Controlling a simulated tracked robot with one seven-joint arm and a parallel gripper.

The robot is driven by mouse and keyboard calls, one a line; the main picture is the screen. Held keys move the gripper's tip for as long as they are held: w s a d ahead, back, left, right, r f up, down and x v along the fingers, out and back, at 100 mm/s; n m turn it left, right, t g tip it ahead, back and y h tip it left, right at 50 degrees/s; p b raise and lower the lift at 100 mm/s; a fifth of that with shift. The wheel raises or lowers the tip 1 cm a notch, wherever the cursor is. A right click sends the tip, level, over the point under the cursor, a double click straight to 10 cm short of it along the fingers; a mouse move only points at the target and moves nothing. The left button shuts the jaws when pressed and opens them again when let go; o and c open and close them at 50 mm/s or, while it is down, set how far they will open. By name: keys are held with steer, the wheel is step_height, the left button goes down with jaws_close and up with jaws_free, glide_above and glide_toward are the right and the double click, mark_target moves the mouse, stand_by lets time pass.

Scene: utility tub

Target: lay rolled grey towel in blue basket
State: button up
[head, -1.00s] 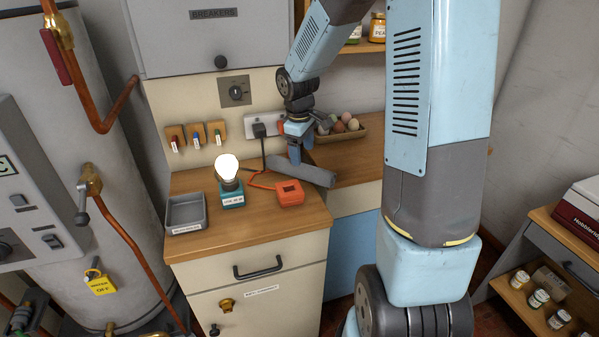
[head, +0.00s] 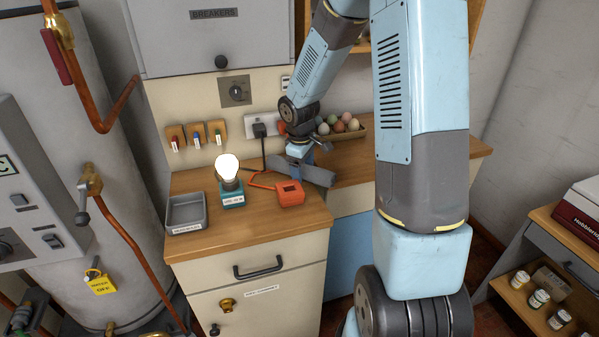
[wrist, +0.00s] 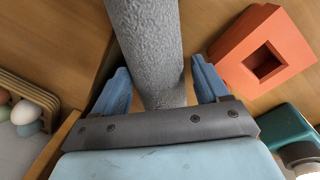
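The rolled grey towel (head: 319,176) lies on the wooden counter, behind the orange block; its left part is partly hidden by my gripper (head: 298,160). In the wrist view the towel (wrist: 147,45) runs between the two blue fingers of my gripper (wrist: 160,72). The fingers are apart, one on each side of the towel, with a small gap showing at the right finger. I cannot make out a blue basket in either view.
The orange block (head: 290,193) with its cable and the lit bulb on a teal base (head: 231,199) stand close to the towel. A grey tray (head: 186,212) is at the counter's left. A tan egg basket (head: 357,134) sits behind, to the right.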

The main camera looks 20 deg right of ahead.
steer(key=shift+r, duration=0.1)
steer(key=c, duration=1)
